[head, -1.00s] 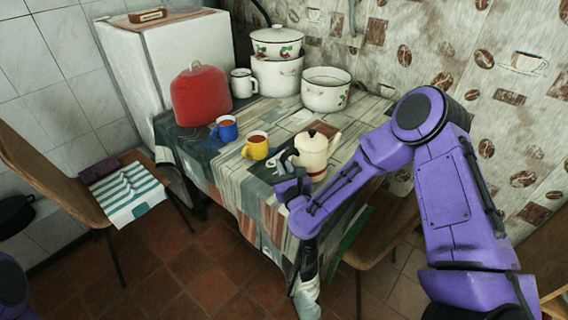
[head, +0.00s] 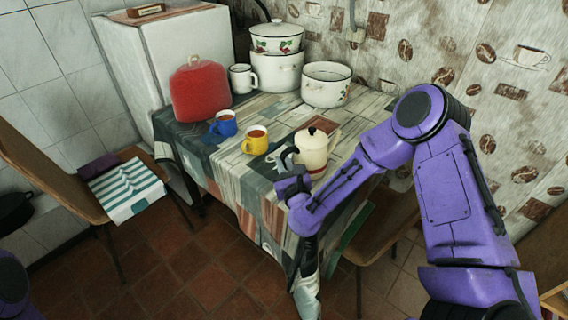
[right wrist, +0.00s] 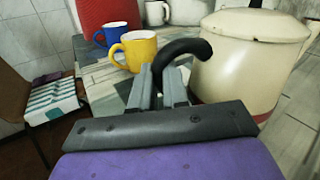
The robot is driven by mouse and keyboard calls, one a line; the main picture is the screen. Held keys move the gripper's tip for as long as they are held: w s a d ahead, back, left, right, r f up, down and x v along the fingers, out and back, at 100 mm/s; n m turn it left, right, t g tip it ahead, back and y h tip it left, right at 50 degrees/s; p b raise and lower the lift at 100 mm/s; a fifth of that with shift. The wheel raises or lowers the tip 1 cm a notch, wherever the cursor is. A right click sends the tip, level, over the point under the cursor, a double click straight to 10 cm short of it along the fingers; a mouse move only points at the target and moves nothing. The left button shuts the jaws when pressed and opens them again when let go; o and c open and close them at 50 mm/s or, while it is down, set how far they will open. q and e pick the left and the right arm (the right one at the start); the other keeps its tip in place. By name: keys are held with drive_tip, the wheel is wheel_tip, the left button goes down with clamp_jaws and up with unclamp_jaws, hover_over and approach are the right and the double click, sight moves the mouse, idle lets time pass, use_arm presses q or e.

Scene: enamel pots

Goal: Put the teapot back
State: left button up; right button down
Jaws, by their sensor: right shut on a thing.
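The teapot (head: 316,152) is cream enamel with a dark lid knob, and it is upright over the front right part of the table (head: 235,176). It fills the right side of the right wrist view (right wrist: 248,58). My right gripper (head: 288,160) is on its left side, shut on the black curved handle (right wrist: 183,47). In the right wrist view the fingers (right wrist: 160,82) close around the handle's lower end. The teapot's base is partly hidden by my arm, and I cannot tell whether it touches the table. My left gripper is out of view.
A yellow mug (head: 255,140) and a blue mug (head: 224,124) stand left of the teapot. Behind are a red cover (head: 200,92), a white mug (head: 243,79), an open white pot (head: 325,88) and stacked pots (head: 277,70). Chairs (head: 60,175) flank the table.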

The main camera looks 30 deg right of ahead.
drive_tip(key=c, duration=1.1)
unclamp_jaws()
drive_tip(key=shift+o, duration=0.2)
drive_tip(key=shift+s+a+f, duration=0.1)
drive_tip(key=shift+s+f, duration=0.05)
drive_tip(key=shift+s, duration=0.2)
drive_tip(key=s, duration=0.3)
drive_tip(key=s+a+b, duration=0.1)
drive_tip(key=s, duration=0.2)
drive_tip(key=s+a+b, duration=0.1)
drive_tip(key=s, duration=0.2)
drive_tip(key=shift+s, duration=0.35)
